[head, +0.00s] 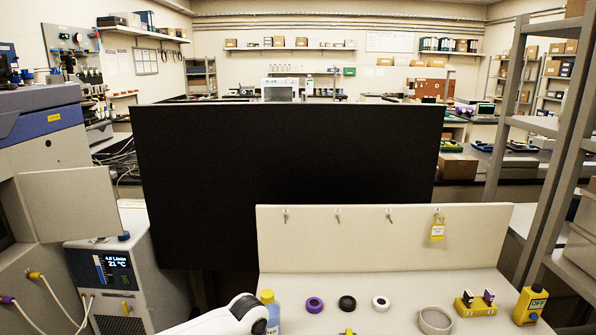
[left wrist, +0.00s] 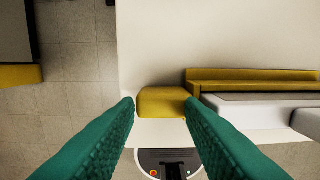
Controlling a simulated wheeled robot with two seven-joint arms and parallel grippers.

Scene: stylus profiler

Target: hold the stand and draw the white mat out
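In the left wrist view my left gripper (left wrist: 161,100) has two green ribbed fingers set well apart. A yellow block (left wrist: 162,102) fills the space at their tips; I cannot tell whether they touch it or are only around it. To its right a long yellow bar (left wrist: 250,79) runs along a pale surface, perhaps the stand with that block. Below the bar lie a grey strip and a white piece (left wrist: 250,115); I cannot tell whether this is the mat. The head view shows no stand or mat for sure. My right gripper is in neither view.
In the head view a pale bench with a back panel (head: 340,230) bears purple (head: 314,305), black (head: 347,303) and white (head: 381,302) rings, a yellow-capped bottle (head: 269,312) and a yellow OFF box (head: 529,305). A large black panel (head: 285,160) stands behind. A chiller (head: 118,280) is at left.

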